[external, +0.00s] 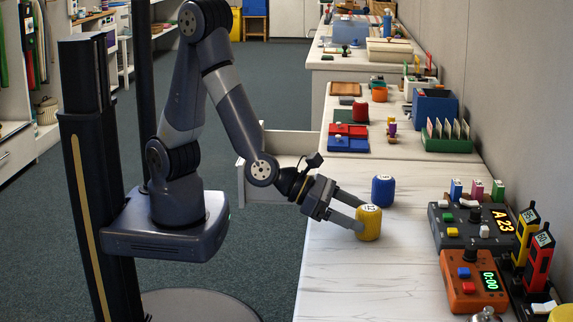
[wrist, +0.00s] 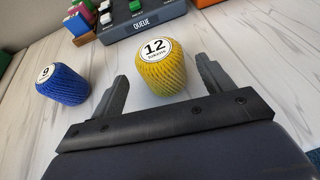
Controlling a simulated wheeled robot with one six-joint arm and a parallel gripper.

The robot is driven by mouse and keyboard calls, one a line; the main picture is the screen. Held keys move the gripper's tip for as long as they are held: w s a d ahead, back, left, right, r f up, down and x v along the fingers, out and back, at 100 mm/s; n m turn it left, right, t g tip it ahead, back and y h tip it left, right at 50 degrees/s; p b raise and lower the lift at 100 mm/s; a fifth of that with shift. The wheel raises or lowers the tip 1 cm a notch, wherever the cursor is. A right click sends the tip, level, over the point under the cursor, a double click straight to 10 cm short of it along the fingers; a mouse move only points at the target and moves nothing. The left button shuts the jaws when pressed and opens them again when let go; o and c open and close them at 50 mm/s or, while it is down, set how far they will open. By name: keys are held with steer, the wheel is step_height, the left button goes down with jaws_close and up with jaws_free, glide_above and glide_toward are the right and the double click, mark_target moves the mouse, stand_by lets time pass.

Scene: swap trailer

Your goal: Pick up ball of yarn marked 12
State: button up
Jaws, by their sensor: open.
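The yellow ball of yarn marked 12 (external: 369,224) stands upright on the white table near its left edge. In the wrist view the yellow yarn (wrist: 163,75) has a white round label reading 12 on top. My gripper (external: 347,212) is open, with its fingers low at the left side of the yarn. In the wrist view the gripper (wrist: 160,85) has one finger on each side of the yarn, with gaps visible; the yarn sits between and slightly beyond the fingertips. I cannot tell whether either finger touches it.
A blue yarn ball (external: 383,190) marked 9 (wrist: 46,72) stands close by, left of the fingers in the wrist view. A grey queue device (external: 470,228) and an orange timer box (external: 472,284) stand at the right. The table front (external: 345,285) is clear.

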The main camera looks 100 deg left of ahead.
mark_target(375, 227)
steer(key=shift+f+x, duration=0.15)
steer(key=shift+x, duration=1.2)
steer(key=shift+f+x, duration=0.15)
steer(key=shift+x, duration=1.2)
steer(key=shift+s+d, duration=0.15)
steer(key=shift+c, duration=0.4)
steer(key=c, duration=1)
